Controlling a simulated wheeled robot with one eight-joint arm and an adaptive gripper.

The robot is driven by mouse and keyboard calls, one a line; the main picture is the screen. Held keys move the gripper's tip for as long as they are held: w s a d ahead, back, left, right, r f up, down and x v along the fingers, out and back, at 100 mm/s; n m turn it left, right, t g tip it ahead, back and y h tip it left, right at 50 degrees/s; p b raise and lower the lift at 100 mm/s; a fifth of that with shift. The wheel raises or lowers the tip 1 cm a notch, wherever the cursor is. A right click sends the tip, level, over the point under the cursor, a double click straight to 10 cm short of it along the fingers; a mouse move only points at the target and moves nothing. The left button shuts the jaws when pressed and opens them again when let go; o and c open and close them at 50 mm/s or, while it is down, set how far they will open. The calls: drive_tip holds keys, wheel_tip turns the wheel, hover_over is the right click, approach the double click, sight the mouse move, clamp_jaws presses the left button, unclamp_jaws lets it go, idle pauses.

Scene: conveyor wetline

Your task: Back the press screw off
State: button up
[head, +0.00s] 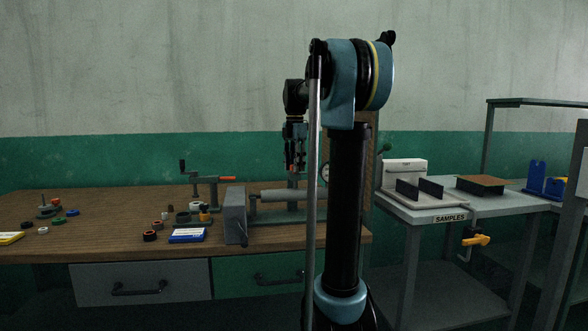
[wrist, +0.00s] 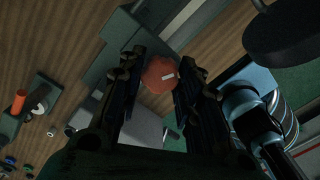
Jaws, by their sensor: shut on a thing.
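In the wrist view a round red-orange knob (wrist: 160,73) with a white mark on its top sits between my two dark fingers; it looks like the head of the press screw. My gripper (wrist: 162,84) is shut on it from above. A grey-green press frame (wrist: 119,52) shows beside and below the knob. In the head view my gripper (head: 295,165) points down over the press at the bench's right part. The knob cannot be made out there, and my own arm hides part of the bench behind it.
A grey block vise (head: 236,215) and a pale cylinder (head: 285,196) lie close by on the wooden bench (head: 110,208). A crank device (head: 206,182), a blue labelled box (head: 187,235) and small rings stand left. A samples table (head: 405,211) stands right.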

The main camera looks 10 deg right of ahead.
idle(0.3)
drive_tip(key=shift+n, duration=1.8)
drive_tip(key=shift+n, duration=0.4)
drive_tip(key=o, duration=0.7)
drive_tip(key=shift+r, duration=3)
